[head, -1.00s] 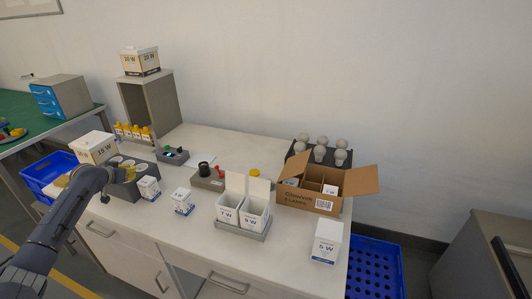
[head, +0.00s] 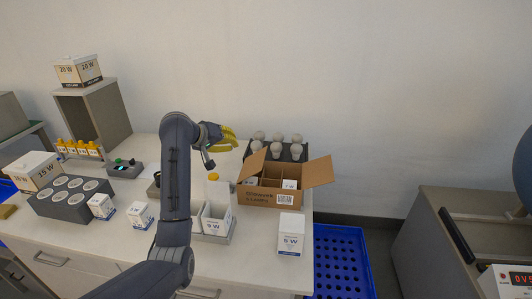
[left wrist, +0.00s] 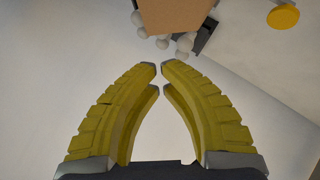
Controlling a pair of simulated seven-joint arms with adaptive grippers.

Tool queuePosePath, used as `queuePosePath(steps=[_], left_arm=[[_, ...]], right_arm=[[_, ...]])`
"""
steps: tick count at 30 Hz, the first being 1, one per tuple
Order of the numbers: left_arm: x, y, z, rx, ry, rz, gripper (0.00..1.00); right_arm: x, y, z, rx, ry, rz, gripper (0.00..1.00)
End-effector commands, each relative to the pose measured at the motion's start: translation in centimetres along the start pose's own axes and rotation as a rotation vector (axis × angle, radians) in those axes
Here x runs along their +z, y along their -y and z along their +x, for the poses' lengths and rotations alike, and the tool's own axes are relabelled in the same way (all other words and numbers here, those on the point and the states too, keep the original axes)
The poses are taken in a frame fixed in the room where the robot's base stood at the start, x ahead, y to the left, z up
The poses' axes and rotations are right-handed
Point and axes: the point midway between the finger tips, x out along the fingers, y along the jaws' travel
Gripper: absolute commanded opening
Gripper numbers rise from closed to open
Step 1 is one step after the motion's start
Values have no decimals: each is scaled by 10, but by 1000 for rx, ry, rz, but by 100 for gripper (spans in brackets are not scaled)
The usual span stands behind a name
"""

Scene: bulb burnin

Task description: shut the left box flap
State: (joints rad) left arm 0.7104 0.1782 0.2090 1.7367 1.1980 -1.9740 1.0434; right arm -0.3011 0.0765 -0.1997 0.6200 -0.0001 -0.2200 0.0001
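The brown cardboard box (head: 262,196) stands open on the table in the head view. Its left flap (head: 252,164) is raised and tilts outward; its right flap (head: 318,172) also spreads outward. Dividers and a small white carton (head: 290,184) show inside. My left gripper (head: 230,138), with yellow fingers, is up and to the left of the left flap, apart from it. In the left wrist view its fingertips (left wrist: 159,68) almost meet with nothing between them, and brown cardboard (left wrist: 175,14) shows beyond them. My right gripper is in no view.
A rack of several bulbs (head: 276,146) stands just behind the box. Open white cartons (head: 218,218) stand to its left, partly behind my arm. A closed white carton (head: 291,234) is in front at the right. A blue crate (head: 342,262) lies beyond the table's right edge.

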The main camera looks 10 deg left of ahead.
Motion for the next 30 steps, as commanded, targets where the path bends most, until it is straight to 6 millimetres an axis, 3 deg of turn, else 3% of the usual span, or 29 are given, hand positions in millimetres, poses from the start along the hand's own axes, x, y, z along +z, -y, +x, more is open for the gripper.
queuePosePath(steps=[3,8,24,30], left_arm=[[1,-16,-1,10,4,-6,0],[1,-21,9,14,8,-11,0],[2,-22,99,11,9,-9,0],[20,-22,115,12,9,-8,0]], right_arm=[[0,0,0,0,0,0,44],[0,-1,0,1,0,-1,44],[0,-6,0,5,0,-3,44],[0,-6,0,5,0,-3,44]])
